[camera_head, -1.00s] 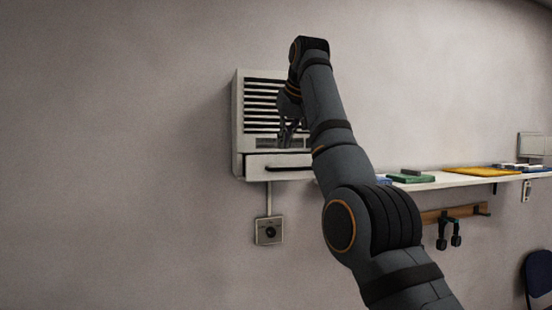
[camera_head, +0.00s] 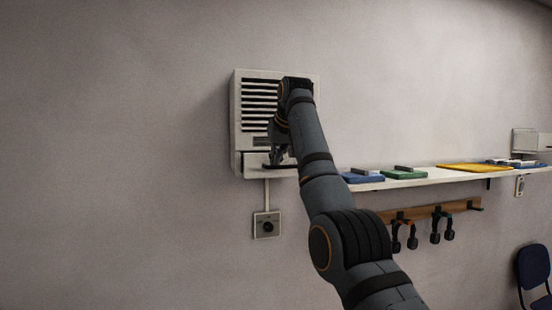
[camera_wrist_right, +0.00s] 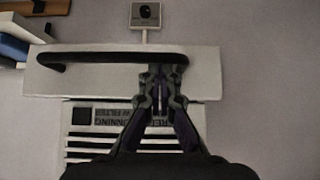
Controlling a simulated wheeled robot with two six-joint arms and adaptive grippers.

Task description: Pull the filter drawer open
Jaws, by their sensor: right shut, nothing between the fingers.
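The filter drawer (camera_head: 254,162) is the pale front at the bottom of the white louvred wall unit (camera_head: 241,110). In the right wrist view its front (camera_wrist_right: 90,78) lies above the louvres, with a dark bar handle (camera_wrist_right: 105,57) across it. It looks proud of the unit, but I cannot tell how far. My right gripper (camera_head: 278,163) is at the drawer in the head view, partly hidden by its own arm. In the right wrist view its fingers (camera_wrist_right: 160,72) are shut and empty, overlapping the handle near one end; contact is unclear. My left gripper is out of view.
A shelf (camera_head: 440,178) with blue, green and yellow flat items runs to the right. Headphones hang from a wooden rail (camera_head: 425,213) under it. A small wall box (camera_head: 266,225) sits below the unit. The wall to the left is bare.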

